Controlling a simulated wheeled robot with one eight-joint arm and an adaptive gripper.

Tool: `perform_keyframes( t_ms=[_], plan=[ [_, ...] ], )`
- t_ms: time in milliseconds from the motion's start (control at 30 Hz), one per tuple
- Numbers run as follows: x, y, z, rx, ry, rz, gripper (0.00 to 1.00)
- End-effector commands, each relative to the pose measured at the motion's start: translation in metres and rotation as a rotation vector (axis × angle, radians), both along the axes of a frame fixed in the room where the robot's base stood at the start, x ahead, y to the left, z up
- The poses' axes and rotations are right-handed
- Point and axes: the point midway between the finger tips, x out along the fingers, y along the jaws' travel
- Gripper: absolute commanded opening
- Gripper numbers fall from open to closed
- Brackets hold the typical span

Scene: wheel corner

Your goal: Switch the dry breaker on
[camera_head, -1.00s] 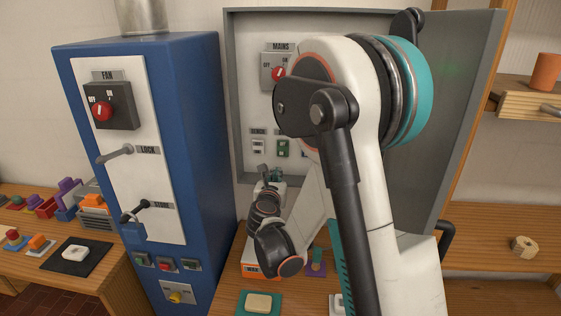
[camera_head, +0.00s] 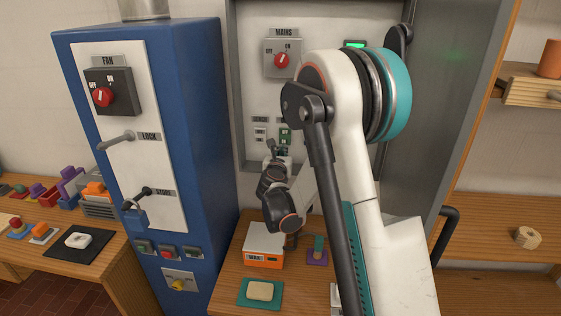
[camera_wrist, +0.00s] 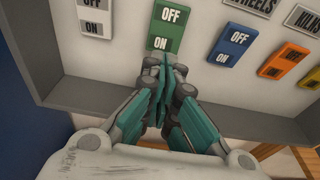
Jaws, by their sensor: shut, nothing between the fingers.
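A row of breakers with OFF above ON sits in the open grey panel. The wrist view shows a green breaker (camera_wrist: 167,27) in the middle, also seen in the head view (camera_head: 285,136). A white breaker (camera_wrist: 95,16) is to its left, and blue (camera_wrist: 233,44), orange (camera_wrist: 282,60) and yellow breakers are to its right. I cannot read which label says dry. My gripper (camera_wrist: 162,62) is shut and empty, its tips at the lower end of the green breaker, near its ON end; contact cannot be told. In the head view, my gripper (camera_head: 281,151) is just below that breaker.
The panel's lower lip (camera_wrist: 75,95) runs beneath my gripper. The MAINS switch (camera_head: 282,60) is above the breakers. A blue cabinet (camera_head: 200,130) stands close on the left. A white-and-orange box (camera_head: 264,246) and a soap-like block (camera_head: 261,291) are on the bench below.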

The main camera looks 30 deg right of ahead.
Motion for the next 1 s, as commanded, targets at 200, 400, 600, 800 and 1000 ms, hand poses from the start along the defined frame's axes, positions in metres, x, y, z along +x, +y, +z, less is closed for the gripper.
perform_keyframes(
  t_ms=[200,400,600,800,1000],
  plan=[
    [0.025,-0.017,-0.006,0.0,0.0,0.0,0.0],
    [0.033,-0.022,-0.007,0.0,0.0,0.0,0.0],
    [0.033,-0.022,-0.006,0.0,0.0,0.0,0.0],
    [0.035,-0.023,-0.008,0.0,0.0,0.0,0.0],
    [0.041,-0.027,-0.011,0.0,0.0,0.0,0.0]
  ],
)
